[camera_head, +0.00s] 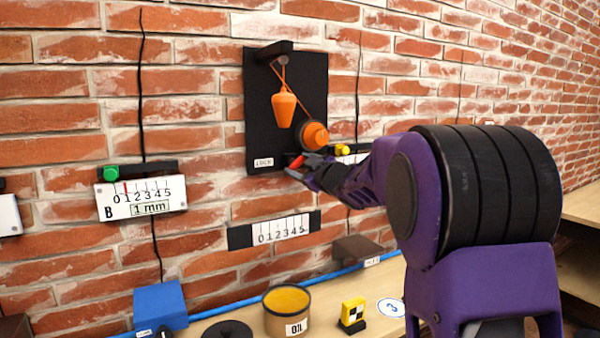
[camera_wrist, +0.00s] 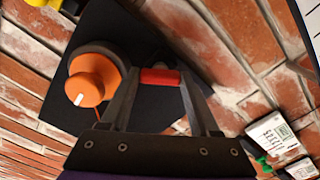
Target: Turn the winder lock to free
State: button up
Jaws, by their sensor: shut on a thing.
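The winder is an orange drum with a knob (camera_head: 315,135) on a black wall board (camera_head: 262,125). It also shows in the wrist view (camera_wrist: 90,82), with a white mark on its knob. The winder lock is a small red lever (camera_head: 297,161) below and left of the drum. In the wrist view the red lever (camera_wrist: 160,76) lies between my fingertips. My gripper (camera_head: 300,172) is shut on it. A small white label (camera_head: 263,162) sits at the board's lower left, seemingly reading LOCK. An orange weight (camera_head: 284,108) hangs on a cord from the board's top peg (camera_head: 274,50).
A yellow knob (camera_head: 342,149) is just right of the winder. A 0–5 scale (camera_head: 283,231) is below the board, another scale (camera_head: 140,197) to the left. On the bench stand an oil tin (camera_head: 287,325), a blue block (camera_head: 160,305) and a yellow marker block (camera_head: 352,312).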

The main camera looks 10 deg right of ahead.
jog(key=n+b, duration=0.3)
jog(key=n, duration=0.2)
jog(key=shift+f+n, duration=0.15)
jog(key=shift+n, duration=0.15)
jog(key=n+b, duration=0.1)
jog(key=n, duration=0.4)
dwell(0.4)
jog(key=o, duration=1.4)
jog(key=shift+c, duration=0.2)
jog(key=shift+s, duration=0.2)
